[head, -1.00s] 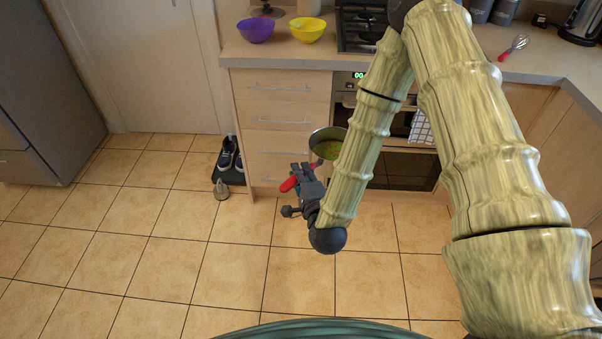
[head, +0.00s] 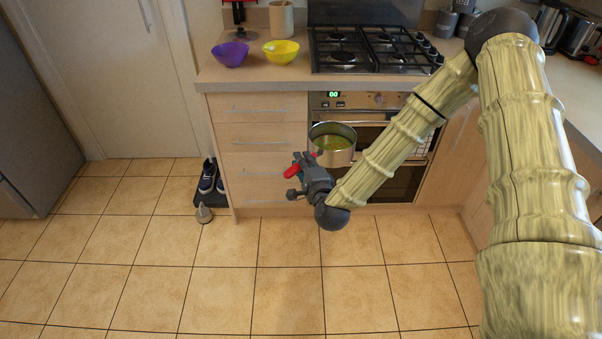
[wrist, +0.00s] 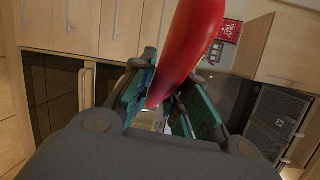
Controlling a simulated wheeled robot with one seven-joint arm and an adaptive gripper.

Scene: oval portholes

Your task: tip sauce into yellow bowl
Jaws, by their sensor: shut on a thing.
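My gripper (head: 305,168) is shut on the red handle (head: 292,171) of a steel saucepan (head: 342,157). The saucepan is held in the air in front of the oven, below counter height, and looks about level. Greenish sauce (head: 333,143) shows inside it. In the wrist view the red handle (wrist: 190,50) passes between the fingers of my gripper (wrist: 168,108); the pan body is not seen there. The yellow bowl (head: 281,55) stands on the counter, left of the stove, above and left of the pan.
A purple bowl (head: 231,54) stands just left of the yellow one. A utensil crock (head: 281,20) is behind them. The gas hob (head: 370,50) is to the right. The counter edge (head: 260,85) lies between pan and bowls. Shoes (head: 208,177) and a doorstop-like object (head: 204,214) are on the floor.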

